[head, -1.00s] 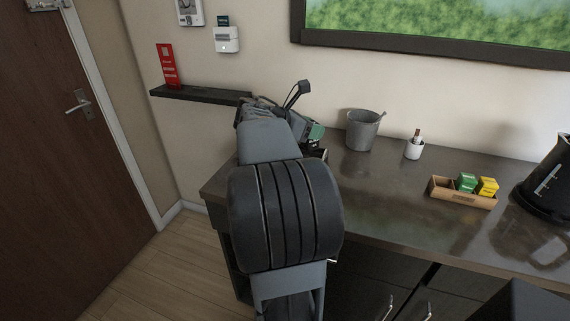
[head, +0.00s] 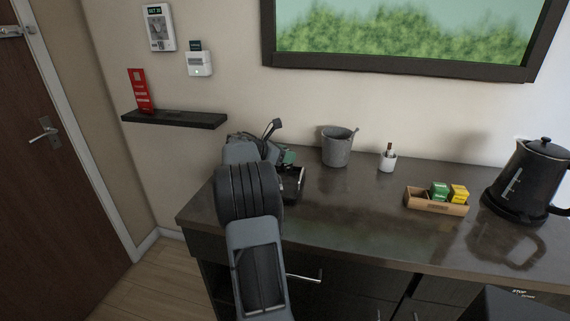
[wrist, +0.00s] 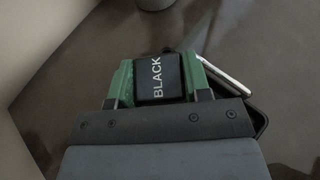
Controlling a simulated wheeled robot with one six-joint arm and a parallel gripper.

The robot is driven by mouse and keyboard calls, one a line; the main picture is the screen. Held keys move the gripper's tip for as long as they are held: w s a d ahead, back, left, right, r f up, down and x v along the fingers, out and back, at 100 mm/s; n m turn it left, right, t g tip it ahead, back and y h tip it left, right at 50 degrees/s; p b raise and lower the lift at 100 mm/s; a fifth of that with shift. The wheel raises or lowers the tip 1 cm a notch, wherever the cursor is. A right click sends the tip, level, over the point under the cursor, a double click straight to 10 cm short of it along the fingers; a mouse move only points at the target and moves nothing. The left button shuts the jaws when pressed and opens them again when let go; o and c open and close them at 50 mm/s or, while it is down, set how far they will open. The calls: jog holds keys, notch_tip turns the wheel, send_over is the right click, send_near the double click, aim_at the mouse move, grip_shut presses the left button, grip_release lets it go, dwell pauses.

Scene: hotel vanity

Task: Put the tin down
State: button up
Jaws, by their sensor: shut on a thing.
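I cannot tell whether the tin touches the counter.
A dark item with a pale edge (wrist: 228,72) lies close to the tin's right side. The counter's front middle is clear.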

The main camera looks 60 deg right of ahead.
jog(key=shift+w+d+f, duration=0.2)
jog(key=shift+f, duration=1.65)
jog(key=shift+f+b, duration=0.1)
jog(key=shift+b, duration=0.2)
jog(key=shift+f, duration=0.15)
jog(key=o, duration=0.9)
jog(key=shift+o, duration=0.2)
